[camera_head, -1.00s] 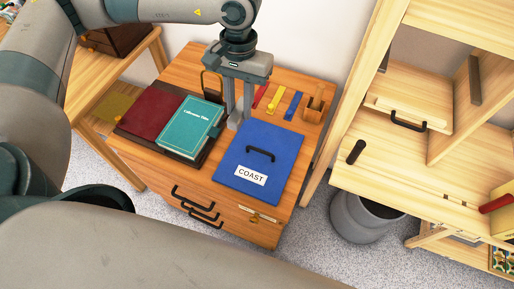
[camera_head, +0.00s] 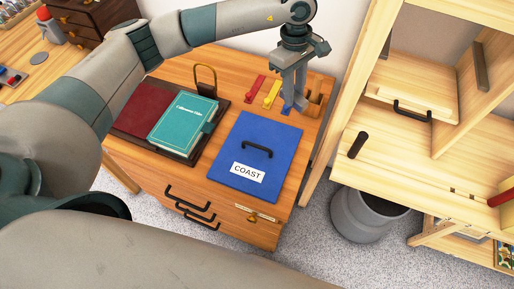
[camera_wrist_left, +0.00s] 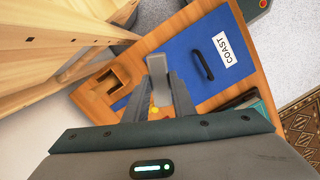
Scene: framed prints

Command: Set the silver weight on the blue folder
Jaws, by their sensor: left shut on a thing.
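The blue folder (camera_head: 243,180) lies on the wooden desk, with a black handle and a white label reading COAST. It also shows in the wrist view (camera_wrist_left: 185,50). In the head view the fingers mostly hide the weight. The folder's top is clear apart from its handle and label. My right gripper is out of view.
Red (camera_head: 256,87), yellow (camera_head: 271,94) and blue strips lie behind the folder, beside a wooden holder (camera_head: 318,95). A wooden shelf unit (camera_head: 400,150) and grey bin (camera_head: 368,214) are to the right.

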